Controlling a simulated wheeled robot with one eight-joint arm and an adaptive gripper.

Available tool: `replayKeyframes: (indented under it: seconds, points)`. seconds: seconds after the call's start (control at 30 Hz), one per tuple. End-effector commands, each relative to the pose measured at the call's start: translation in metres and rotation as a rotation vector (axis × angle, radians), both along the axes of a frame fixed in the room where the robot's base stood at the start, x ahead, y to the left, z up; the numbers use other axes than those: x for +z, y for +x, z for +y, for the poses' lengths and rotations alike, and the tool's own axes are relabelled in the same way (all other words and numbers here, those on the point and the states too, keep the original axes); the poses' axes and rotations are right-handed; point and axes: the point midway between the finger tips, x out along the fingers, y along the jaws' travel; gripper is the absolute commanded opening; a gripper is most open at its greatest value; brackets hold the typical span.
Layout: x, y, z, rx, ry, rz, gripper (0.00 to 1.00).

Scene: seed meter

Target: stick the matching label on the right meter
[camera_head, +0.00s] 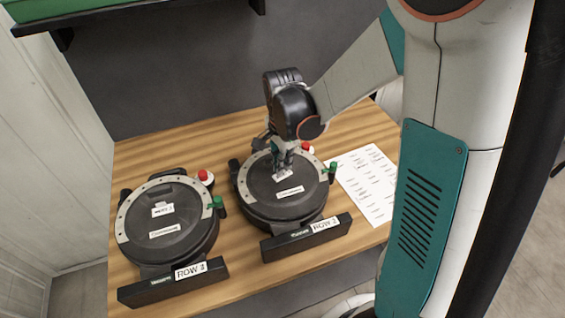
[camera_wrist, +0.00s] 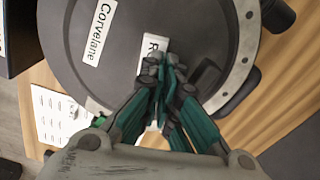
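The right meter (camera_head: 262,205) is a round black unit with a grey scaled ring and a front plate that seems to read "ROW 2" (camera_head: 326,224). It also fills the wrist view (camera_wrist: 105,85), with a white "Corvelane" plate (camera_wrist: 99,32) on its lid. A small white label (camera_wrist: 152,44) starting with "R" lies on that lid, apparently flat, partly hidden by my fingers. My gripper (camera_wrist: 163,66) is over this label, pointing down, fingertips together at its edge. I cannot tell whether they touch or pinch it. In the head view my gripper (camera_head: 283,168) is above the lid's middle.
The left meter (camera_head: 140,225), with a "ROW 4" plate (camera_head: 190,270), bears a small label (camera_head: 162,209) on its lid. A white label sheet (camera_head: 368,188) lies right of the right meter. Red and green knobs stick up beside both meters. A dark wall stands behind the wooden table (camera_head: 165,148).

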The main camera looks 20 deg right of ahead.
Motion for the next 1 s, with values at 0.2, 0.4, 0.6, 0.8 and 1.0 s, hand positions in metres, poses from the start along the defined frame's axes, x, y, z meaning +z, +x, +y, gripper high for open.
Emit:
replayKeyframes:
  seconds: [0.2, 0.4, 0.6, 0.8, 1.0]
  points:
    - [0.0, 0.0, 0.0, 0.0, 0.0, 0.0, 0.0]
    - [0.0, 0.0, 0.0, 0.0, 0.0, 0.0, 0.17]
    - [0.0, 0.0, 0.0, 0.0, 0.0, 0.0, 0.28]
    - [0.001, 0.0, 0.0, 0.0, 0.0, 0.0, 0.28]
    - [0.012, 0.0, 0.0, 0.0, 0.0, 0.0, 0.28]
